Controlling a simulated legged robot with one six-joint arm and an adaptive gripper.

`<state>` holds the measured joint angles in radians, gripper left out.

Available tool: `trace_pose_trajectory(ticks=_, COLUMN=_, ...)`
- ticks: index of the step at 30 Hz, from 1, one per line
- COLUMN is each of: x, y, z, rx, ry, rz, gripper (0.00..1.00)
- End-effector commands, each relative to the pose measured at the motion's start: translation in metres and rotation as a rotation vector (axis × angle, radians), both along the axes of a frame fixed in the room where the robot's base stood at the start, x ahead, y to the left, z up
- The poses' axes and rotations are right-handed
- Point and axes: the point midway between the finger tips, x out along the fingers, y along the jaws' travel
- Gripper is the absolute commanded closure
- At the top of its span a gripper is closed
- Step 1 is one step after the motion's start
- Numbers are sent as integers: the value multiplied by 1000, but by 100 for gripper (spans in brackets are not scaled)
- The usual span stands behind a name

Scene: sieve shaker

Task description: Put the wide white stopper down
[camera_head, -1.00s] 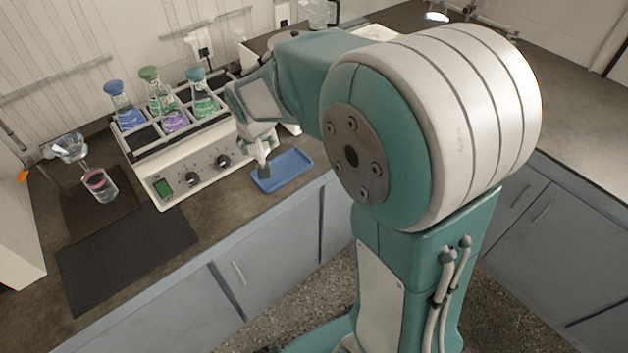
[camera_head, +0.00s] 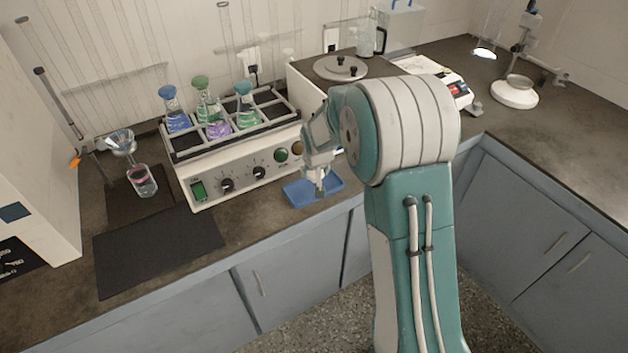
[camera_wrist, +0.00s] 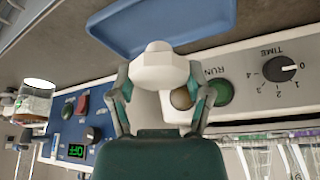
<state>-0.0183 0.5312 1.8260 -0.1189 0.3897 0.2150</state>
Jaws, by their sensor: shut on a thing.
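The wide white stopper (camera_wrist: 158,70) is between the fingers of my gripper (camera_wrist: 160,95) in the wrist view, with its rounded end pointing away from the palm. My gripper is shut on it. In the head view my gripper (camera_head: 319,186) is over the blue tray (camera_head: 301,194) at the counter's front edge, and the stopper is too small there to make out clearly. The blue tray also shows in the wrist view (camera_wrist: 120,32), beyond the stopper, with its visible floor bare. I cannot tell whether the stopper touches the tray.
A white shaker (camera_head: 240,178) with knobs stands left of the tray, carrying several stoppered flasks. A beaker of pink liquid (camera_head: 142,182) stands further left, near a dark mat (camera_head: 160,245). A lidded machine (camera_head: 341,68) stands behind my arm. The counter on the right has clear room.

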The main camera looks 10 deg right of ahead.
Motion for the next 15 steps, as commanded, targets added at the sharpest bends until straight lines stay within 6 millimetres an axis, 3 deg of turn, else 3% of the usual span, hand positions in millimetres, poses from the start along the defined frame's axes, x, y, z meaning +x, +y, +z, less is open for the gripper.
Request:
trace_pose_trajectory(ticks=6, x=21, y=-2, z=-24, rx=0, ry=-2, rz=0, gripper=68)
trace_pose_trajectory(ticks=11, x=28, y=-3, z=-34, rx=0, ry=-1, rz=0, gripper=68)
trace_pose_trajectory(ticks=15, x=27, y=-3, z=-56, rx=-1, ry=2, rz=0, gripper=68)
